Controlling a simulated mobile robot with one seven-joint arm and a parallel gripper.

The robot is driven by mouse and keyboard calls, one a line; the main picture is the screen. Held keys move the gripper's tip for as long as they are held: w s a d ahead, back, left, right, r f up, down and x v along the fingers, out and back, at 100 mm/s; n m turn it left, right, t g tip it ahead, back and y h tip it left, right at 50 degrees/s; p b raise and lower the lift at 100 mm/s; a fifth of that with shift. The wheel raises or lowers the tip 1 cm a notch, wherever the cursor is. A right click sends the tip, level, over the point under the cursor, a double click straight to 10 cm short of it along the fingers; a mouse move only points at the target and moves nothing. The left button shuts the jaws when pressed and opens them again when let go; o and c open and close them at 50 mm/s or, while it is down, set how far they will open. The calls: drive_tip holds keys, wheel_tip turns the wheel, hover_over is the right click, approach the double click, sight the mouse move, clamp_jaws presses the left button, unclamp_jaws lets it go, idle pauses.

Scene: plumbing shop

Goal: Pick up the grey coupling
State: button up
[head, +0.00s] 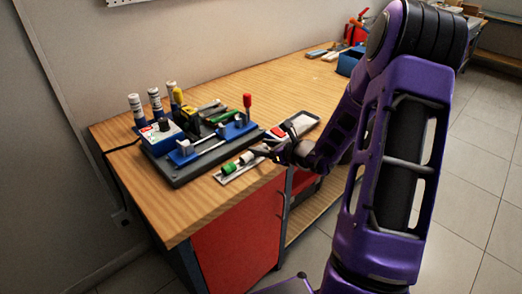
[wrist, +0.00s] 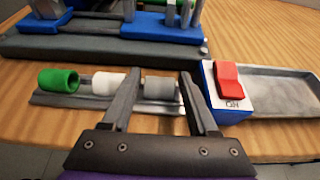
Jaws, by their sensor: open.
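The grey coupling (wrist: 159,89) lies on its side in a metal rail (wrist: 62,101), at the right end of a row with a white coupling (wrist: 103,83) and a green coupling (wrist: 59,80). In the wrist view my gripper (wrist: 158,78) is open, with one finger on each side of the grey coupling. The left finger stands between the white and grey couplings. I cannot tell whether either finger touches the grey one. In the head view my gripper (head: 268,148) is at the front edge of the bench and largely hides the grey coupling.
A box with a red rocker switch (wrist: 228,82) stands just right of the right finger, beside a grey metal tray (wrist: 280,88). A dark base plate with blue fixtures (wrist: 100,44) lies behind the rail.

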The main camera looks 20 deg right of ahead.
drive_tip(key=shift+w+a+f, duration=0.1)
drive_tip(key=shift+w+a, duration=0.05)
drive_tip(key=shift+w, duration=0.15)
drive_tip(key=shift+c, duration=0.3)
clamp_jaws()
